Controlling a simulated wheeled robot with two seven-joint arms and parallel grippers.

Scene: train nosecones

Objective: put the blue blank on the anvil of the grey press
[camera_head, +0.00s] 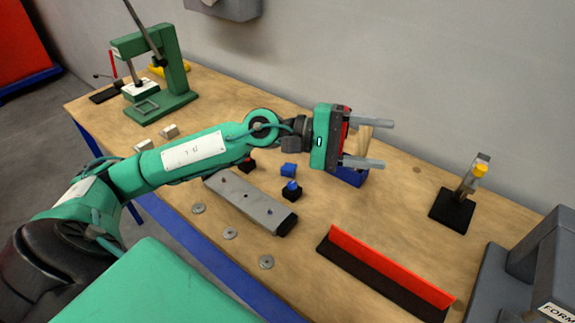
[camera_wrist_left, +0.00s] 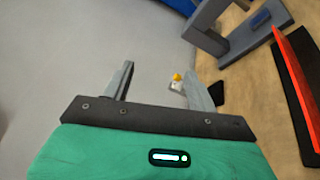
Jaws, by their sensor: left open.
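A small blue block (camera_head: 289,170) lies on the bench near its middle. A second small blue piece (camera_head: 292,185) sits on a dark block just in front of it; I cannot tell which is the blank. The grey press (camera_head: 552,245) stands at the right edge, partly cut off, with a label starting "FORM"; its grey frame also shows in the left wrist view (camera_wrist_left: 205,35). Its anvil is not clear to me. My left gripper (camera_head: 386,144) is open and empty, to the right of the blue pieces and pointing right. In the left wrist view its fingers (camera_wrist_left: 160,88) are apart.
A green press (camera_head: 163,75) stands at the back left. A grey bar (camera_head: 245,200) and several washers lie in front of the blue pieces. A red and black rail (camera_head: 385,270) lies before the grey press. A dark stand (camera_head: 452,210) with a yellow top is at right.

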